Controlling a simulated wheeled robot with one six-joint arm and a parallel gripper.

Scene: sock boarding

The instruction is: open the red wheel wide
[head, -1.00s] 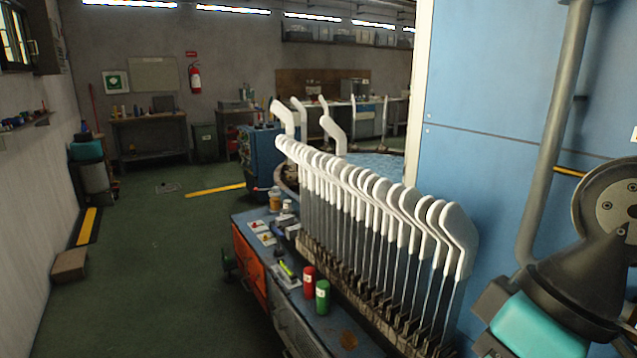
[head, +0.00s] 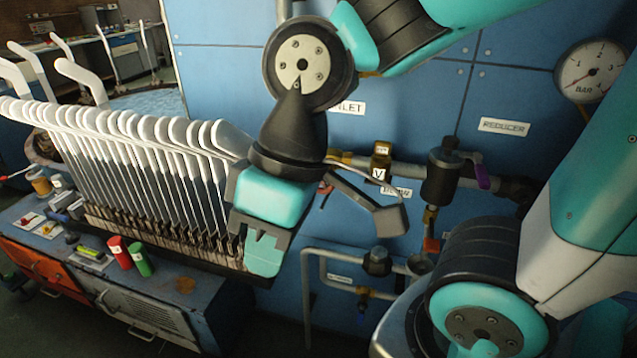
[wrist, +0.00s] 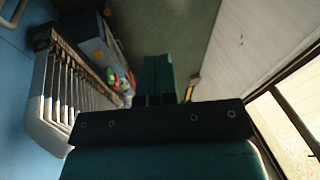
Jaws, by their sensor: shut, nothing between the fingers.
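No whole red wheel can be made out. A small red part (head: 325,188) shows at the pipework just right of my gripper's body in the head view, mostly hidden by my arm; I cannot tell whether it is the wheel. A red-orange piece (head: 432,245) sits lower on the pipes at the right. My gripper (head: 262,262) points down in front of the blue panel, beside the right end of the sock row. Its fingers are shut and empty. In the wrist view the closed fingers (wrist: 157,70) point out over the green floor.
A row of white socks on metal forms (head: 150,150) stands left of my gripper on a blue cart (head: 200,300), with red (head: 120,252) and green (head: 139,259) cylinders. Behind are pipes, a brass valve (head: 380,162), a dark reducer (head: 440,175) and a pressure gauge (head: 592,70).

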